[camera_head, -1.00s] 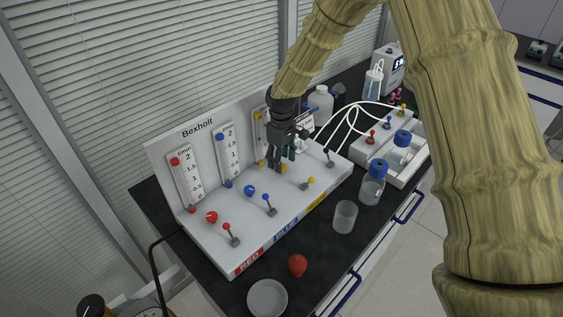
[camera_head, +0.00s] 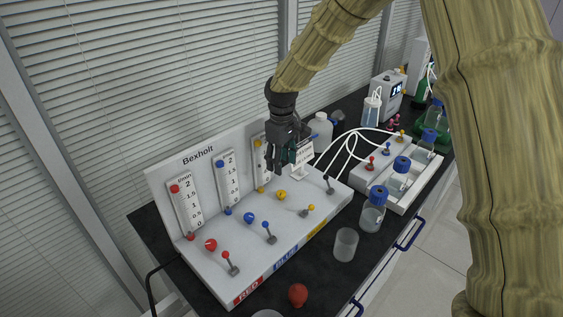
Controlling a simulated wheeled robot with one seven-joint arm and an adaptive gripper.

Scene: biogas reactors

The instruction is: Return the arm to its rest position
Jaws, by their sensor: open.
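My gripper (camera_head: 280,164) is dark and points down from the end of my tan arm. It is open and empty, above the back of the white Bexholt panel (camera_head: 205,262). A yellow knob (camera_head: 281,196) on the panel stands below the fingertips, apart from them. The gripper hides part of the yellow flow gauge (camera_head: 261,168) and of a small white sign (camera_head: 303,160). A blue knob (camera_head: 249,218) and a red knob (camera_head: 211,245) sit further left on the panel.
Red (camera_head: 230,262), blue (camera_head: 269,232) and yellow (camera_head: 308,211) levers stand along the panel front. A beaker (camera_head: 345,244) and a blue-capped bottle (camera_head: 373,210) stand to its right. A red bulb (camera_head: 298,295) lies near the bench's front edge. Window blinds are behind.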

